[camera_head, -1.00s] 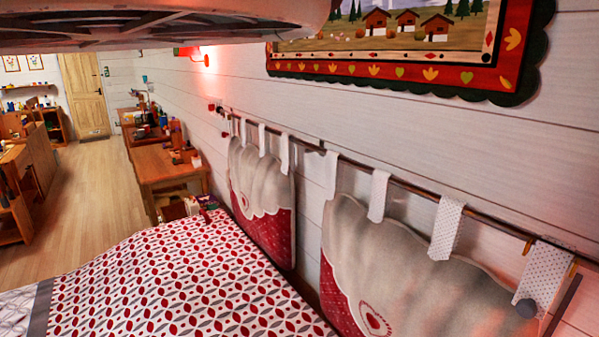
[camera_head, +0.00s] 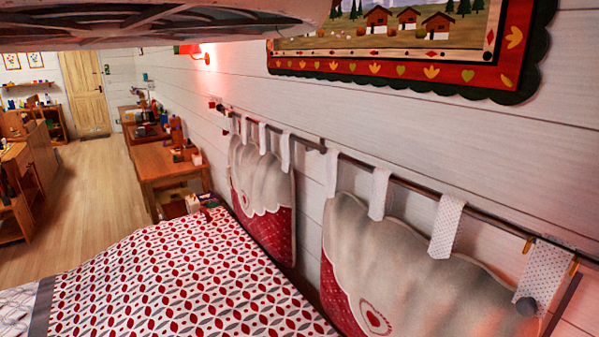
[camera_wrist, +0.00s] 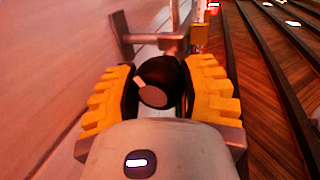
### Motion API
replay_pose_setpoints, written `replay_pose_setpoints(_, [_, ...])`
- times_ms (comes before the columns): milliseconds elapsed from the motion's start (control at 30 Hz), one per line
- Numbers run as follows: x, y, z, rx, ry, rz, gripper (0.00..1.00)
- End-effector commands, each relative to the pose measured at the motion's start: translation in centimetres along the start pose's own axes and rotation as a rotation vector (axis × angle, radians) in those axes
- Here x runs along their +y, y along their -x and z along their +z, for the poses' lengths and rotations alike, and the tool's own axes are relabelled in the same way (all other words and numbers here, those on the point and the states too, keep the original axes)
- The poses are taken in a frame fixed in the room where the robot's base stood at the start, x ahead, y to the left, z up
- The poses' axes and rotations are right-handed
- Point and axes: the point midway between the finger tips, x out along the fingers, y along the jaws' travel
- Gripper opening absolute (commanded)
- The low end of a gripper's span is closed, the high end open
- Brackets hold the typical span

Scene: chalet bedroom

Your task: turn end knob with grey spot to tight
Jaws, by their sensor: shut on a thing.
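In the wrist view my gripper (camera_wrist: 160,92) has its yellow ribbed fingers on both sides of a dark round end knob (camera_wrist: 163,72), closed on it. Behind the knob there is a grey metal bracket (camera_wrist: 155,38) beside the wall. In the head view a thin rod (camera_head: 410,186) runs along the wall. I cannot make out my gripper clearly in that view, nor tell which rod end it holds.
Padded cushions (camera_head: 400,245) hang from the rod on fabric straps. A bed (camera_head: 170,275) with a red and white cover stands below. A framed picture (camera_head: 400,78) is above the rod. Wooden floor (camera_head: 95,185) is open at the left, beside a desk (camera_head: 160,160).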

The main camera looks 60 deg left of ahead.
Motion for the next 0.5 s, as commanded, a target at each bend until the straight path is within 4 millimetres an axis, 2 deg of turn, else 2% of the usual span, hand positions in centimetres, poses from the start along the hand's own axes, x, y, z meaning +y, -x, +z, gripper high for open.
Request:
replay_pose_setpoints(267, [-0.04,-0.05,0.25,-0.017,-0.054,-0.002,0.08])
replay_pose_setpoints(500, [-0.07,-0.07,0.31,-0.069,-0.201,-0.007,0.08])
